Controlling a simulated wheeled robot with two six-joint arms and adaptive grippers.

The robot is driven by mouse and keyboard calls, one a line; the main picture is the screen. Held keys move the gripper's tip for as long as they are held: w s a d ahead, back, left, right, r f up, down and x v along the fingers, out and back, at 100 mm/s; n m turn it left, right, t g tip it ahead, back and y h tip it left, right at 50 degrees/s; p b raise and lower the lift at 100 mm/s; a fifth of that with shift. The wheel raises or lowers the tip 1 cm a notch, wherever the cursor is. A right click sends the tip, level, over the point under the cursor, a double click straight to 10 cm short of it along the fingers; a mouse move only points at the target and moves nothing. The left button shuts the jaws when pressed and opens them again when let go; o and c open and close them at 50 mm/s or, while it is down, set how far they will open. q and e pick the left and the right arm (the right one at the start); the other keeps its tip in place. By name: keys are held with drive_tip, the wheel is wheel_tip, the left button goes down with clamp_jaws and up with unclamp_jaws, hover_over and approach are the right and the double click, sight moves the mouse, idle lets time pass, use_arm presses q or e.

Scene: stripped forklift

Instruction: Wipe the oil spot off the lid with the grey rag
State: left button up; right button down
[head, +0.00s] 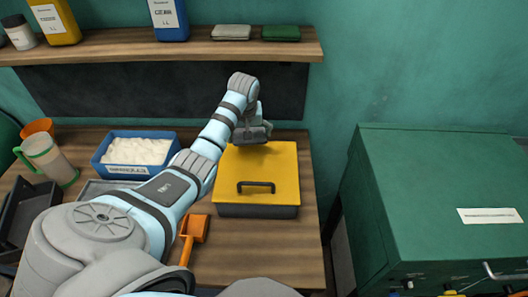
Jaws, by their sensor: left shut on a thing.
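The lid (281,165) is a flat yellow cover with a black handle, on a dark box on the bench. My left gripper (252,133) is over the lid's far left part, pointing down. It is shut on a dark grey thing that looks like the grey rag (250,137), low at the lid's surface; I cannot tell whether it touches. I see no clear oil spot; the arm and gripper cover part of the lid. My right gripper is not in view.
A blue tray of white material (137,151) and a green-handled jug (47,159) stand to the left. A shelf (165,49) with bottles and folded cloths hangs behind. A green cabinet (440,190) stands right.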

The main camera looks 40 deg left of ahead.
use_arm(q)
drive_tip(key=shift+w+r, duration=0.25)
drive_tip(key=shift+r, duration=0.8)
drive_tip(key=shift+s+r, duration=0.1)
drive_tip(key=shift+r, duration=0.2)
